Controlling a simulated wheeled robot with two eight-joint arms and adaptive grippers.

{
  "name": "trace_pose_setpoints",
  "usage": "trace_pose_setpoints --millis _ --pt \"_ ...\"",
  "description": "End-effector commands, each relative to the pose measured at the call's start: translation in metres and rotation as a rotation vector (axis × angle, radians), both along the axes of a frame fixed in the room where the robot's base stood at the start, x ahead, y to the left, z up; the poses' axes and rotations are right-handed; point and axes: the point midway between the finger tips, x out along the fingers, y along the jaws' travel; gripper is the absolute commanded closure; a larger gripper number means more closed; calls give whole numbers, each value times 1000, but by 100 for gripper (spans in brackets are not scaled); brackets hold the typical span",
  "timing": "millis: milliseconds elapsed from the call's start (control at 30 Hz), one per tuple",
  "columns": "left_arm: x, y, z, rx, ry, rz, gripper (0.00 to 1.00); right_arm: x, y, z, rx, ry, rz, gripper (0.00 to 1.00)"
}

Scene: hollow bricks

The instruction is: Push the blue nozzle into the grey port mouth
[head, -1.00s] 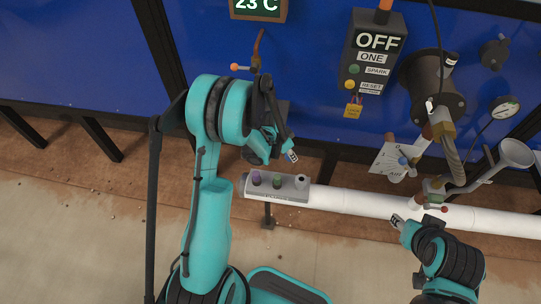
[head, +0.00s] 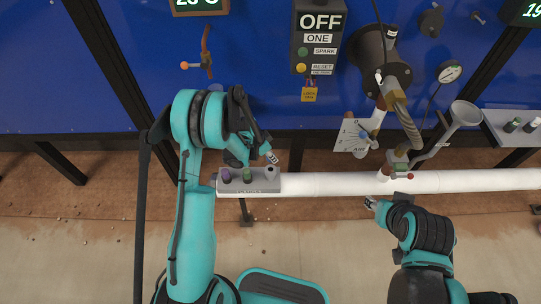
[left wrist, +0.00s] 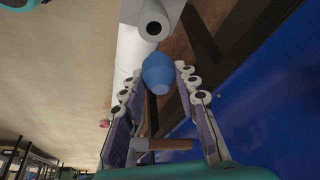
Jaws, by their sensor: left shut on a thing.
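In the left wrist view, the blue nozzle (left wrist: 158,73) is a rounded blue piece between the fingertips of my left gripper (left wrist: 158,82), which is shut on it. Just beyond it is a round grey mouth with a dark hole (left wrist: 153,27), apart from the nozzle in the picture. In the head view, my left gripper (head: 268,156) is just behind the right end of a grey block (head: 232,188), near a round grey mouth (head: 270,172). The blue nozzle cannot be made out there. My right gripper (head: 371,203) is in front of the white pipe; its opening is unclear.
The block also bears a purple piece (head: 226,176) and a green piece (head: 247,175). A white pipe (head: 325,184) runs right from it. A blue wall panel (head: 110,100) stands behind. A valve with a red knob (head: 410,176) and a funnel (head: 466,114) are at right.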

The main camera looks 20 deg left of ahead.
Motion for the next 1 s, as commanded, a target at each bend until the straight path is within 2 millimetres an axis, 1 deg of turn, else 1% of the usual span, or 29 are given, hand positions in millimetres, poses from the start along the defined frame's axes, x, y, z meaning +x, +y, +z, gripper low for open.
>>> trace_pose_setpoints --millis 33,400,500,667,1000 --pt "0 0 -7 0 0 0 99 0 0 -6 0 0 0 60" --pt "0 0 -45 0 0 0 99 0 0 -41 0 0 0 60" --pt "0 0 -52 0 0 0 99 0 0 -47 0 0 0 60" --pt "0 0 -57 0 0 0 99 0 0 -52 0 0 0 60" --pt "0 0 -56 0 0 0 99 0 0 -51 0 0 0 60"
